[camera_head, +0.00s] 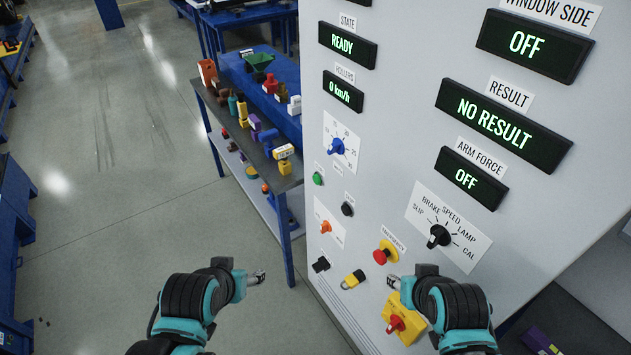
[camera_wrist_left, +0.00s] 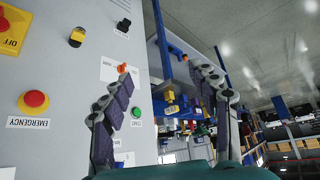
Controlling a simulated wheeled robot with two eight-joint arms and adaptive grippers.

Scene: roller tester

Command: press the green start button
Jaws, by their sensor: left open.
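The green start button (camera_head: 318,178) sits on the grey cabinet front, below the blue-knob dial. It also shows in the left wrist view (camera_wrist_left: 136,112), close beside one finger in the picture and partly bordered by it. My left gripper (camera_head: 262,277) is in front of and below the button, apart from the panel; its open fingers (camera_wrist_left: 165,75) spread wide with nothing between them. My right gripper (camera_head: 393,282) is near the lower panel by the emergency button; its fingers are too small to judge.
Near the green button are a black button (camera_head: 347,209), an orange knob (camera_head: 326,227), a red emergency button (camera_head: 381,256) and a yellow padlock-like part (camera_head: 353,279). A red-and-yellow switch (camera_head: 397,324) is lower. A blue workbench (camera_head: 287,255) with parts stands behind left. Open floor lies left.

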